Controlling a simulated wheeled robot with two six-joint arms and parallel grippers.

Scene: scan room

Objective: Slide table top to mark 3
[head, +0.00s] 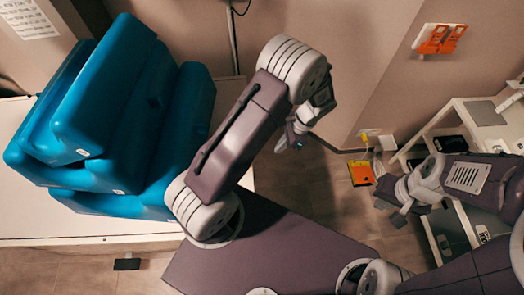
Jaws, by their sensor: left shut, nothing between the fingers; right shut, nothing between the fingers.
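A white table-like surface (90,228) runs along the left side, with large blue cushions (120,115) piled on it. I cannot tell for sure whether this is the table top of the task, and I see no numbered marks. My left gripper (294,139) is shut and empty, pointing down over the floor to the right of the white surface and apart from it. My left arm hides part of its right edge. My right gripper (391,200) is shut and empty, beside the shelf at the right.
A white shelf unit (428,133) with dark items stands at the right, close to my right arm. An orange box (361,173) is low near the wall corner. An orange holder (440,39) hangs on the wall. Some floor (345,215) between is clear.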

